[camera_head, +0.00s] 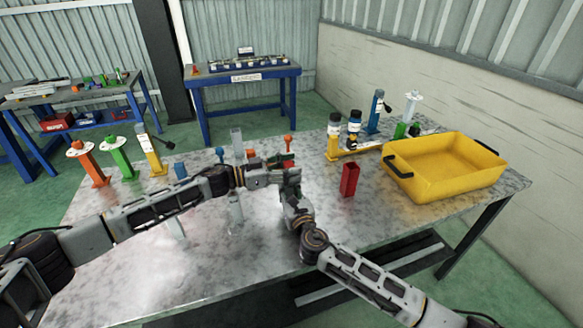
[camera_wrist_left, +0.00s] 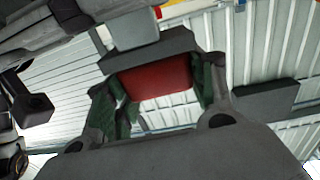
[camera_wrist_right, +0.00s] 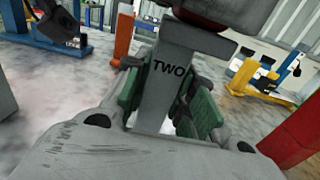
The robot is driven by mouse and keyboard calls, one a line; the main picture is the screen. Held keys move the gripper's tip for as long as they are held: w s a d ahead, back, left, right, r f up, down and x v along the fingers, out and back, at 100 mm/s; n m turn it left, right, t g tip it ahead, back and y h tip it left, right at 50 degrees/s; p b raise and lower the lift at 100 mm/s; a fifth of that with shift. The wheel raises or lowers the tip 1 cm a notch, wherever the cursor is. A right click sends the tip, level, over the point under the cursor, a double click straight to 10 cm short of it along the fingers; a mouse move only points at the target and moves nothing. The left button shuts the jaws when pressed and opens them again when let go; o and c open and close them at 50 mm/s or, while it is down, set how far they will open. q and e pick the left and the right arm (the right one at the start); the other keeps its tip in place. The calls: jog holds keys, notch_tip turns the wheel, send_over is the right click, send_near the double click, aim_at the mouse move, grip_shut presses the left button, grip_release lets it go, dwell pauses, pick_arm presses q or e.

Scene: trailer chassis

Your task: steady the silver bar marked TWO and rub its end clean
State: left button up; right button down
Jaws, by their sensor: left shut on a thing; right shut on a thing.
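The silver bar marked TWO (camera_wrist_right: 163,75) stands between the green pads of my right gripper (camera_wrist_right: 160,103) in the right wrist view, its lettering facing the camera. My right gripper is shut on it; in the head view this gripper (camera_head: 292,192) is just above the middle of the table. My left gripper (camera_wrist_left: 155,88) is shut on a dark red block (camera_wrist_left: 157,77). In the head view my left gripper (camera_head: 280,174) is right above the right one. In the right wrist view a dark red and grey shape covers the bar's upper end; whether they touch is unclear.
A red open box (camera_head: 349,180) stands close right of my grippers. A yellow tray (camera_head: 455,163) and a yellow holder with bottles (camera_head: 340,150) are farther right. Orange, green and yellow posts (camera_head: 118,155) stand at left. The table's front left (camera_head: 130,270) is clear.

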pick_arm(q)
jog(key=shift+v, duration=1.45)
notch_tip(320, 180, up, 8)
pick_arm(e)
jog(key=c, duration=0.8)
grip_release()
jog(key=shift+s, duration=0.1)
jog(key=shift+p+v, duration=0.5)
jog(key=shift+v, duration=0.85)
pick_arm(q)
jog(key=shift+r+p, duration=0.6)
jog(key=shift+r, duration=0.55)
pick_arm(e)
jog(key=shift+v, duration=2.55)
